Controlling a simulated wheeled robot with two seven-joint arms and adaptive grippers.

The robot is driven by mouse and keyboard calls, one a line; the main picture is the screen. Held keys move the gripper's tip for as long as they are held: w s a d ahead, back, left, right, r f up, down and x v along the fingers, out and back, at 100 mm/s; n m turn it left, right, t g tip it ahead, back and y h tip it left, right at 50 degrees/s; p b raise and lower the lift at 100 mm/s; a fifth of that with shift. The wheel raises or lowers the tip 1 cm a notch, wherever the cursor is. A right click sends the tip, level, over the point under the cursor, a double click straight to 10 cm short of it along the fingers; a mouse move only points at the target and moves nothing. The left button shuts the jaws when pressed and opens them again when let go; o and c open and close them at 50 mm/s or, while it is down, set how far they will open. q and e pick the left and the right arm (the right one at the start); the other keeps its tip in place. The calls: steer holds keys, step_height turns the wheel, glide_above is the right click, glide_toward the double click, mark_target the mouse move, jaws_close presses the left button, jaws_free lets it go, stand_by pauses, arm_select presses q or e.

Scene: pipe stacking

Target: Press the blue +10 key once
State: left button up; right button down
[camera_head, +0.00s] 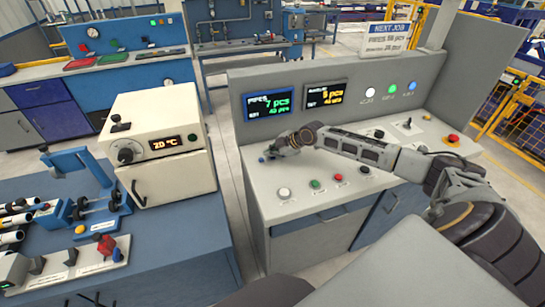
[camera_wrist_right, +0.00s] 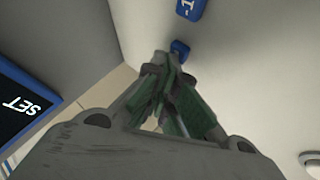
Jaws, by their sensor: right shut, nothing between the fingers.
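My right gripper (camera_head: 270,153) reaches over the light grey console (camera_head: 258,190) from the right, its fingers shut and empty. In the right wrist view its closed fingertips (camera_wrist_right: 165,62) are close to a small blue key (camera_wrist_right: 180,48), partly hidden behind them. Its label cannot be read, and whether the tips touch it cannot be told. A blue key marked -1 (camera_wrist_right: 187,10) lies beyond it at the top edge. In the head view a small blue key (camera_head: 262,159) shows beside the fingertips. My left gripper is not in view.
A display (camera_head: 269,103) reading 7 pcs and another display (camera_head: 326,94) stand on the console's back panel. A white button (camera_head: 284,193), green button (camera_head: 315,184) and red button (camera_head: 338,177) line the front. A white oven (camera_head: 156,148) stands on the blue bench to the left.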

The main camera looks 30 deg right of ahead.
mark_target(271, 158)
steer(key=shift+r+p, duration=0.4)
steer(key=shift+r, duration=0.25)
steer(key=shift+r+p, duration=1.9)
steer(key=shift+r, duration=0.65)
steer(key=shift+f, duration=0.15)
